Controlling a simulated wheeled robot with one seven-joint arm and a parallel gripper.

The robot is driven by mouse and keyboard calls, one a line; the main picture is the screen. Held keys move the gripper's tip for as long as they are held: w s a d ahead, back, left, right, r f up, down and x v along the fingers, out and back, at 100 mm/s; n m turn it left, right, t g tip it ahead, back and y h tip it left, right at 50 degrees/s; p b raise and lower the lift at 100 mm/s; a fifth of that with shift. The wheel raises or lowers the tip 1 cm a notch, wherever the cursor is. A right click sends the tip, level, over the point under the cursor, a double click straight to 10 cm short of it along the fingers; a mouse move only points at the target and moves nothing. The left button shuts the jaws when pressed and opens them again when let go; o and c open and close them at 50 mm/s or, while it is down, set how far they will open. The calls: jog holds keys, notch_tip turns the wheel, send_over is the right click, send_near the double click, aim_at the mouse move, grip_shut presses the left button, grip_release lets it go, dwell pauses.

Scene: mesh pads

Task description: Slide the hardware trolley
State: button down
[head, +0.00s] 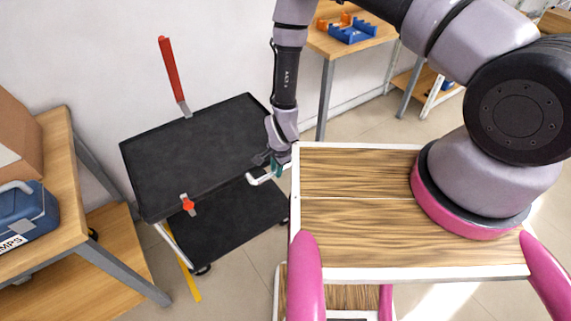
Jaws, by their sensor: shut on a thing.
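The hardware trolley (200,150) is a black two-shelf cart standing left of my base, against the pale wall. Its lower shelf (230,222) shows below the top tray. My gripper (266,172) is at the trolley's right side, low beside the top tray's edge. It is shut on a part of the trolley there; the exact grip is small and partly hidden by the wrist. A red-orange knob or clamp (188,204) sits on the tray's front edge.
A wooden bench (62,190) with a blue case (28,215) and a cardboard box (12,140) stands close at the left. A wooden table (330,45) with blue bins (352,32) stands behind.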

jog(key=shift+s+a, duration=0.15)
jog(key=shift+s, duration=0.05)
jog(key=c, duration=0.7)
grip_release()
jog(key=shift+w, duration=0.1)
jog(key=shift+r, duration=0.4)
jog(key=r, duration=0.3)
jog(key=s+r, duration=0.1)
jog(key=r, duration=0.2)
jog(key=d+r, duration=0.1)
jog(key=r, duration=0.2)
jog(key=shift+s+d+r, duration=0.1)
jog(key=shift+s+r, duration=0.25)
jog(key=shift+r, duration=0.05)
